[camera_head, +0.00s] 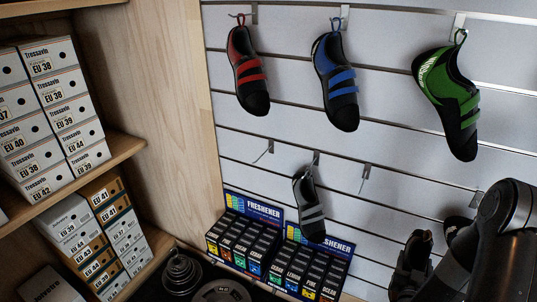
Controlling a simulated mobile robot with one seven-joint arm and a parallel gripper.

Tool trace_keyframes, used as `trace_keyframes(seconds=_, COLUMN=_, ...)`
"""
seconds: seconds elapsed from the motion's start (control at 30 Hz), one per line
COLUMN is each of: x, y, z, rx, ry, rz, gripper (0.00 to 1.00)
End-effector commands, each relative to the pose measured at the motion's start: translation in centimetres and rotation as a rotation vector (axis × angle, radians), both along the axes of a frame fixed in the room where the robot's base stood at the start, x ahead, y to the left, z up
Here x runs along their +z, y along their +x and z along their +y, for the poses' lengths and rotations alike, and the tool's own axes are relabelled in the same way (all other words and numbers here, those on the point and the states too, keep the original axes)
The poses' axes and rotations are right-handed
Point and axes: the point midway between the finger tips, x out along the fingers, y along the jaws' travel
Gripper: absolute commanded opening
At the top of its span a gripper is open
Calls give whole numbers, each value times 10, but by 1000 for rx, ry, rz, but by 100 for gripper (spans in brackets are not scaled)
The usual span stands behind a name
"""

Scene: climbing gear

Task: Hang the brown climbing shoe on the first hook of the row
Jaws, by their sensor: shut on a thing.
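Two rows of hooks run along the white slatted wall. The leftmost hook (264,151) of the lower row is empty. A dark, brownish shoe-like shape (410,266) is at the lower right, beside my arm; its colour is too dim to be sure that it is the brown climbing shoe. My arm (508,215) comes in at the lower right. My gripper cannot be made out; it is hidden behind the arm or below the frame edge.
A grey-striped shoe (309,205) hangs right of the empty first hook; another empty hook (364,177) follows. Red (247,70), blue (335,82) and green (448,98) shoes hang above. Freshener boxes (245,240) stand below. Shelves of shoeboxes (60,110) are left.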

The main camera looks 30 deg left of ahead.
Motion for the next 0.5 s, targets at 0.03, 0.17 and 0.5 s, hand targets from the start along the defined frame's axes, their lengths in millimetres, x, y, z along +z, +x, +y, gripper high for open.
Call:
trace_keyframes(seconds=0.03, x=0, y=0, z=0, rx=0, ry=0, rz=-1, gripper=32)
trace_keyframes(seconds=0.17, x=0, y=0, z=0, rx=0, ry=0, rz=-1, gripper=32)
trace_keyframes(seconds=0.5, x=12, y=6, z=0, rx=-27, ry=-13, rz=-6, gripper=32)
